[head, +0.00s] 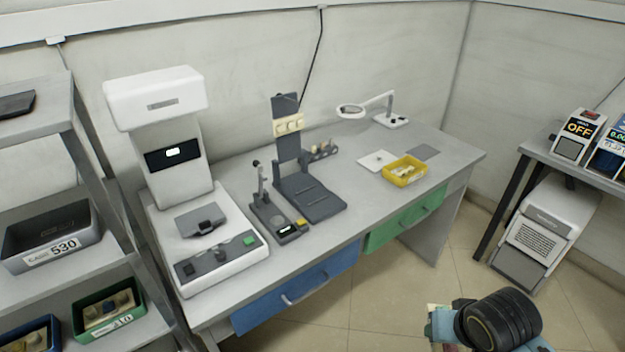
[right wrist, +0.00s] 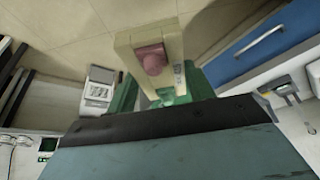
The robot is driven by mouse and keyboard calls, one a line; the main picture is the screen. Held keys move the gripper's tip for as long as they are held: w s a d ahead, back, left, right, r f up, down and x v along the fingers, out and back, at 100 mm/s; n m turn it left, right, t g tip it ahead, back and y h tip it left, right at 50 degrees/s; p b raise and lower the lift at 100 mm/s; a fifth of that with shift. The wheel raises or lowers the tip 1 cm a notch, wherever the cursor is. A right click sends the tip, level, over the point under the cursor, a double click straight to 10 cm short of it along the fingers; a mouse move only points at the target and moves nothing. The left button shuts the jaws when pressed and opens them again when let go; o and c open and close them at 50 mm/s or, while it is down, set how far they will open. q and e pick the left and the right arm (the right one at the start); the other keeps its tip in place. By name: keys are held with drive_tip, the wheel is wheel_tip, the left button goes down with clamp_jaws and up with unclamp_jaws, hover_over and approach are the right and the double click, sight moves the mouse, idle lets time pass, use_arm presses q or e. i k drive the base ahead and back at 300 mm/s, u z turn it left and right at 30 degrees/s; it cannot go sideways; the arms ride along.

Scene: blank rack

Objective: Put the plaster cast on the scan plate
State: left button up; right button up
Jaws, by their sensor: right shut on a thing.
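My right gripper (head: 438,318) is low at the bottom right of the head view, in front of the bench and over the floor. It is shut on a cream block with a pinkish lump (right wrist: 152,60), which I take as the plaster cast; only a sliver of it shows in the head view (head: 436,309). In the right wrist view it sits between the green fingers (right wrist: 160,95). My left gripper is out of view.
The grey bench (head: 345,225) also holds a dark stand (head: 310,200), a small instrument (head: 275,220), a yellow tray (head: 405,180) and a ring lamp (head: 350,111). Shelves with labelled bins (head: 50,245) stand left. A side table (head: 560,160) is right. Open floor lies between.

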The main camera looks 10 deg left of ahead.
sight(198, 217)
drive_tip(key=u, duration=1.45)
